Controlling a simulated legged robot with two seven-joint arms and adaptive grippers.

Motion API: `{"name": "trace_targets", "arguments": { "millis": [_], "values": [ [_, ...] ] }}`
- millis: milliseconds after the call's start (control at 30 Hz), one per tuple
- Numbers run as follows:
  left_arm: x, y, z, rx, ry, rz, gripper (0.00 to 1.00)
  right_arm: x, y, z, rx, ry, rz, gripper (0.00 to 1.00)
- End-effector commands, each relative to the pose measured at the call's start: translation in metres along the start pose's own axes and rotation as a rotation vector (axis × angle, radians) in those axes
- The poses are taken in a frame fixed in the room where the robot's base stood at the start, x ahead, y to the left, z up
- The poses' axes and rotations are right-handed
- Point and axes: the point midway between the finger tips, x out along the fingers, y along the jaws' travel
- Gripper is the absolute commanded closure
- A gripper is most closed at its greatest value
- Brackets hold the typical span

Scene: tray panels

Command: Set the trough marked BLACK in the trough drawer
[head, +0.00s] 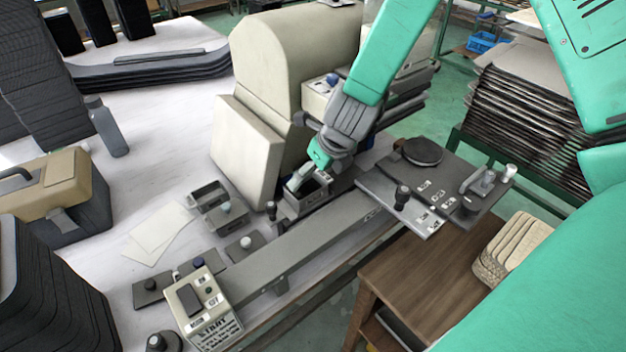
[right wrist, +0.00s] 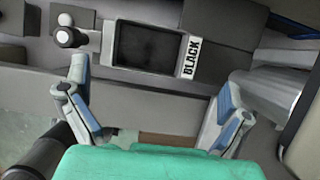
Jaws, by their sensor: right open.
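The trough marked BLACK (right wrist: 150,47) is a dark, open rectangular box with a light rim. Its white BLACK label (right wrist: 190,57) is on its right end in the right wrist view. In the head view a grey trough (head: 306,200) sits under my right gripper (head: 304,181), which partly hides it. My right gripper also shows in the right wrist view (right wrist: 146,104), its two fingers spread wide with nothing between them. The trough lies just beyond the fingertips. I cannot tell for sure which part is the trough drawer. My left gripper is not in view.
A long grey rail (head: 310,240) runs in front. A cream machine housing (head: 290,80) rises behind. A control box (head: 207,305) is front left; a knobbed panel (head: 385,190) is right.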

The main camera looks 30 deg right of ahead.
Motion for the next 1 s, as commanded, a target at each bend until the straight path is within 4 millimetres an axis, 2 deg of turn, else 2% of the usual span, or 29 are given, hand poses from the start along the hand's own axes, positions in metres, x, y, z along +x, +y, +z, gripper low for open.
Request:
{"name": "trace_targets", "arguments": {
  "millis": [33,100,300,467,1000],
  "values": [
    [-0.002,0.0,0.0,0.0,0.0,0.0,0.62,-0.014,0.001,0.002,-0.002,-0.003,0.0,0.0],
    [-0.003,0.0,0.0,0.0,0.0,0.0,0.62,-0.027,0.001,0.002,-0.003,-0.002,0.0,0.0],
    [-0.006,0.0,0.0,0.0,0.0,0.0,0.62,-0.052,-0.001,0.001,-0.001,0.0,0.002,0.0],
    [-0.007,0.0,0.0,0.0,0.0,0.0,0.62,-0.057,-0.001,0.0,0.0,0.001,0.001,0.0],
    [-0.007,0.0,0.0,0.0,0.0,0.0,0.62,-0.058,0.0,0.0,-0.001,0.001,0.001,0.0]
  ]
}}
